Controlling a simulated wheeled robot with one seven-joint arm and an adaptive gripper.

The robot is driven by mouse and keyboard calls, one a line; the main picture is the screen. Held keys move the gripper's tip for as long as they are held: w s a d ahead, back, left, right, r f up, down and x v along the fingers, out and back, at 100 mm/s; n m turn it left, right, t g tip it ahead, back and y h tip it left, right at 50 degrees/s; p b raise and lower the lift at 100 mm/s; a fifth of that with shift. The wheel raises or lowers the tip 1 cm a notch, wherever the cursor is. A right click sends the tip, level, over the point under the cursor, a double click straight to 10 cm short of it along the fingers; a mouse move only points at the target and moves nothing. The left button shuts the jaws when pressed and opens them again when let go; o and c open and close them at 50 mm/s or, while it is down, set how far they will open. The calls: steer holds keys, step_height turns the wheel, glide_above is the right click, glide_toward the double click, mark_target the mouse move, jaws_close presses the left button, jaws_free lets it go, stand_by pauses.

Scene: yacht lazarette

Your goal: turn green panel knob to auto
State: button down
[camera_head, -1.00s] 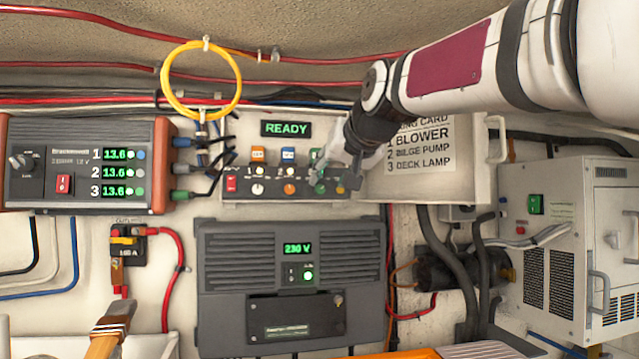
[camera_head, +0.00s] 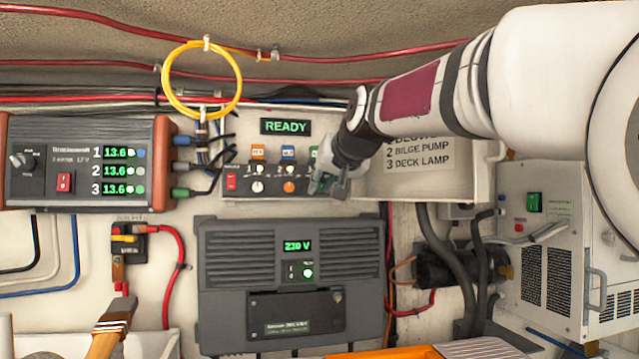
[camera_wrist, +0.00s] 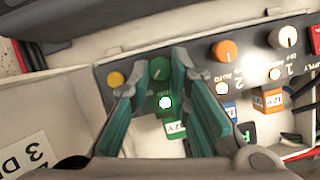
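The dark control panel (camera_head: 270,196) is on the back wall under a READY display, with a white knob (camera_head: 257,187) and an orange knob (camera_head: 289,187). My gripper (camera_head: 318,185) is at the panel's right end and hides the green knob in the head view. In the wrist view, which sees the panel turned round, the green knob (camera_wrist: 160,69) lies between the tips of my gripper's teal-padded fingers (camera_wrist: 160,75). The fingers are apart, one on each side of it. I cannot tell whether they touch it. A lit lamp (camera_wrist: 165,102) and green 12V block are beside it.
A pale box with a printed card (camera_head: 420,155) is right of the panel, close to my arm. A power supply (camera_head: 85,165) is at left, a grey 230 V unit (camera_head: 290,235) below. A yellow cable loop (camera_head: 165,85) hangs above left.

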steer(key=shift+s+n+p, duration=0.1)
steer(key=shift+n+p, duration=0.2)
steer(key=shift+p, duration=0.25)
steer(key=shift+s+a+r+n+h+p, duration=0.15)
steer(key=shift+n+h+p, duration=0.3)
steer(key=shift+p, duration=0.3)
steer(key=n+h+p, duration=0.1)
steer(key=p, duration=0.1)
steer(key=n+h+p, duration=0.1)
steer(key=n+p, duration=0.1)
steer(key=n+t+h+p, duration=0.1)
steer(key=p, duration=0.1)
steer(key=shift+a+f+n, duration=0.2)
steer(key=shift+a+n, duration=0.05)
steer(key=shift+a, duration=0.05)
steer(key=c, duration=1.5)
jaws_free()
